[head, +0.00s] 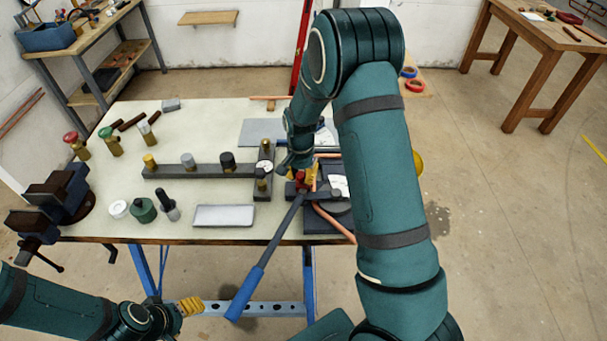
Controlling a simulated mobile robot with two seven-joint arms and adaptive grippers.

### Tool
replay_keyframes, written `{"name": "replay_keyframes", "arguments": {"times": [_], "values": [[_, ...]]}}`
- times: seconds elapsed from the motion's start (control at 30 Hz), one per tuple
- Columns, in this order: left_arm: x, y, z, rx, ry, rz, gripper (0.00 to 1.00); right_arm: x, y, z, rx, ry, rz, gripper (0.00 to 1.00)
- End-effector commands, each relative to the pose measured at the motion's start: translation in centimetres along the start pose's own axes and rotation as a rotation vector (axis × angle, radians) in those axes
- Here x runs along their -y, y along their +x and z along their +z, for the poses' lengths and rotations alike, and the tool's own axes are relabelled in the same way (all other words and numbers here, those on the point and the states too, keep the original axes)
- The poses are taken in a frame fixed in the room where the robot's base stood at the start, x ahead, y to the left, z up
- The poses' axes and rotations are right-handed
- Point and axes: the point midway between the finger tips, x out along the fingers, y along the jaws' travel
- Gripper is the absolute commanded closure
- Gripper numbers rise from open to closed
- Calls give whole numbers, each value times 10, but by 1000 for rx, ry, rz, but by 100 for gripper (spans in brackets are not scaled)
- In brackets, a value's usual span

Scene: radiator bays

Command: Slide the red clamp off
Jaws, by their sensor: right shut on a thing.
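The red clamp (300,181) is a small red part on the dark pipe-bending tool (330,222) at the right front of the workbench. My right gripper (309,178) reaches down over it from above, with its yellow fingers shut on the clamp. The wrist and forearm hide part of the clamp and the tool behind it. A copper pipe (331,222) runs through the tool beside the clamp. My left gripper (190,306) is low at the left, off the bench's front edge and far from the clamp; I cannot tell whether its fingers are apart.
A long lever with a blue handle (246,293) sticks out past the bench's front edge. A dark bar with fittings (190,172), a grey tray (224,215), several valves and a vise (62,192) stand to the left.

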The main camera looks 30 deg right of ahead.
Motion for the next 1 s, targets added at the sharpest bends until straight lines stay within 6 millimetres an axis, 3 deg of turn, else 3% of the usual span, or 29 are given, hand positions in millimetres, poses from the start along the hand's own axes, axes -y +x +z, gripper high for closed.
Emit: {"name": "replay_keyframes", "arguments": {"times": [0.13, 0.4, 0.43, 0.5, 0.83, 1.0], "values": [[-1, -3, 0, 0, 0, 1, 39, 22, -1, 10, -1, -4, -2, 100], [-1, -3, 0, 0, 0, 1, 39, 27, -1, 11, -1, -3, -6, 100], [-1, -3, 0, 0, 0, 1, 39, 27, -1, 11, -1, -3, -6, 64], [-1, -3, 0, 0, 0, 1, 39, 27, -1, 11, -1, -4, -6, 40], [-1, -3, 0, 0, 0, 1, 39, 25, -1, 10, -1, -2, -3, 39], [-1, -3, 0, 0, 0, 1, 39, 25, -17, 10, -2, -1, -5, 39]]}}
